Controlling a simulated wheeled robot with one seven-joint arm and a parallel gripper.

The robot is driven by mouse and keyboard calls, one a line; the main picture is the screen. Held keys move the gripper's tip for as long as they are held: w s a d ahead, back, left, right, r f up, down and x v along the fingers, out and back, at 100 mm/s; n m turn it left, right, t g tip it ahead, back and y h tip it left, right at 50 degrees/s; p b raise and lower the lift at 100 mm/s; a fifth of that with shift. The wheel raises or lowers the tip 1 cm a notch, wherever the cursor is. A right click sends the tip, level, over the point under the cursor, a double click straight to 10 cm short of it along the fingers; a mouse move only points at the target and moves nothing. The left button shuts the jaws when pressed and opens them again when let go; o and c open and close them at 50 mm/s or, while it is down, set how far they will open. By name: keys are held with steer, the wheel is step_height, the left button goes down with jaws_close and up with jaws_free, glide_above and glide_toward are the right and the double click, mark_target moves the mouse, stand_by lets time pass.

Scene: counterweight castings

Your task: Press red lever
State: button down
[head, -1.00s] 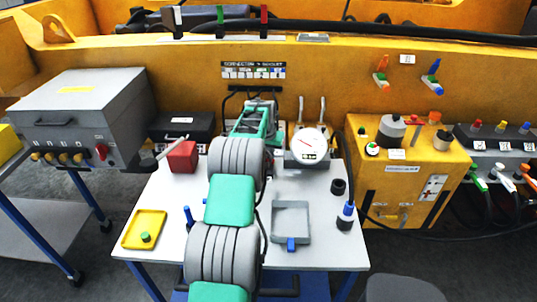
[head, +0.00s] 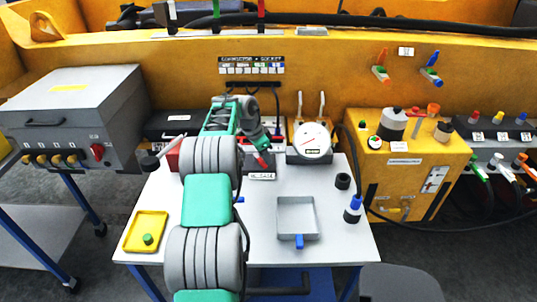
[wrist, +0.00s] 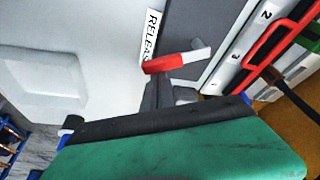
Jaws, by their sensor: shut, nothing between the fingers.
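A red lever (wrist: 168,64) with a pale metal end shows in the wrist view, beside a white label reading RELEASE (wrist: 151,36). My gripper (wrist: 160,92) is shut and empty, its dark fingertips right at the lever's red part. I cannot tell whether they touch it. In the head view the red lever (head: 262,160) sits just above the RELEASE label (head: 262,176) on a dark box at the back of the white table, with my gripper's end above it. Another upright red lever (head: 261,9) stands on top of the yellow casting.
A round white gauge (head: 313,140) stands right of the lever. A red block (head: 173,158) is partly hidden behind my arm.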

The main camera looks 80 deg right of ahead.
mark_target(261, 165)
steer(key=w+a+m+p, duration=0.1)
steer(key=m, duration=0.1)
steer(key=shift+w+m+y, duration=0.15)
steer(key=shift+m+y, duration=0.15)
steer(key=shift+y, duration=0.1)
steer(key=shift+w+a, duration=0.5)
steer(key=shift+w, duration=0.25)
steer(key=shift+f, duration=0.1)
